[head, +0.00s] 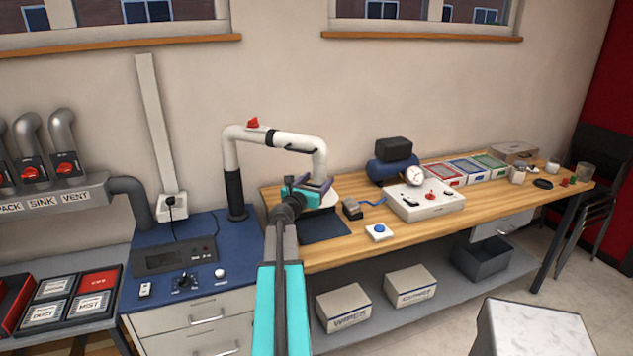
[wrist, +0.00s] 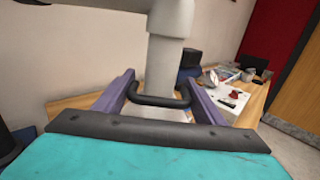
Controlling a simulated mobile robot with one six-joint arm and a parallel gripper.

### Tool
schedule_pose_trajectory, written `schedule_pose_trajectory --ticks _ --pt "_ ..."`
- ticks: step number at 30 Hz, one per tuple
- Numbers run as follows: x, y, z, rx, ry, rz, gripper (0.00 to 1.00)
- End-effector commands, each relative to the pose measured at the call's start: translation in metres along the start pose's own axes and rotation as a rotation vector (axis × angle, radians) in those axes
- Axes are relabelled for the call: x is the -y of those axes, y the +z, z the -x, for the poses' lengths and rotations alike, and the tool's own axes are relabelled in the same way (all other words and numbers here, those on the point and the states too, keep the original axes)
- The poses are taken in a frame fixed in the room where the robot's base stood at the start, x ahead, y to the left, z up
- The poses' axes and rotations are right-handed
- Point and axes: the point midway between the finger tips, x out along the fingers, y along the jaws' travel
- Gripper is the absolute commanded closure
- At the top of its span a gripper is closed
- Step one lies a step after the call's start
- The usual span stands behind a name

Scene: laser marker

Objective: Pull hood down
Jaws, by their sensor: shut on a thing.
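The hood is a white jointed pipe (head: 272,138) that rises from a black base on the blue cabinet and bends down over the wooden bench. Its lower end, the hood (head: 322,195), hangs above a dark mat (head: 325,228). In the wrist view the hood's pipe (wrist: 172,65) stands right in front of me, with a black bar handle (wrist: 160,101) across it. My gripper (wrist: 160,100) is shut on this handle, its purple fingers on both sides. In the head view my gripper (head: 314,184) is at the hood, partly hidden by my teal arm.
Several coloured trays lie farther right. A white block (head: 535,332) stands at lower right.

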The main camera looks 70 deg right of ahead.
Motion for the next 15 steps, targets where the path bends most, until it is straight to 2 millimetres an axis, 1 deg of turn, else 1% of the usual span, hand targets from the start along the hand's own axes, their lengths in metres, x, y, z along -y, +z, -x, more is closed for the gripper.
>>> schedule_pose_trajectory --ticks 1,4,15 --pt "0.0024 -0.009 -0.0003 -0.001 -0.005 0.002 0.76" --pt "0.0025 -0.014 -0.0003 -0.001 -0.005 0.002 0.76" --pt "0.0026 -0.0139 -0.0004 0.0 -0.006 0.001 0.76"
